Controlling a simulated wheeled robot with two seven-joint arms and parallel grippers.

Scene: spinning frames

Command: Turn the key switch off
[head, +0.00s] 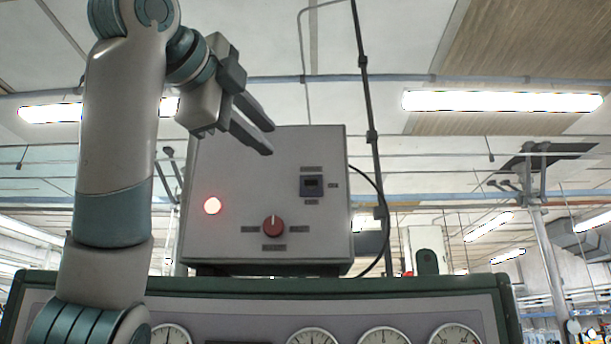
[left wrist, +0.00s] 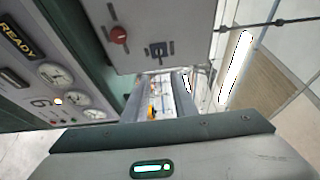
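A grey control box (head: 225,160) stands in the middle of the head view. Its front carries a red rotary knob (head: 273,228) with a white mark pointing up, and a small dark square switch (head: 312,186) above and to the right. I cannot tell for certain which is the key switch. The left wrist view shows the red knob (left wrist: 118,35) and the dark switch (left wrist: 158,50) near the top. My left gripper (head: 270,139) is open and empty, its fingers apart, by the box's upper left and touching neither control. My right gripper is not in view.
A lit red lamp (head: 212,206) is on the box's left side. A dark green-edged console (head: 400,289) with several round gauges lies below the box. A black cable (head: 385,215) loops at its right side. Space before the box's lower right looks clear.

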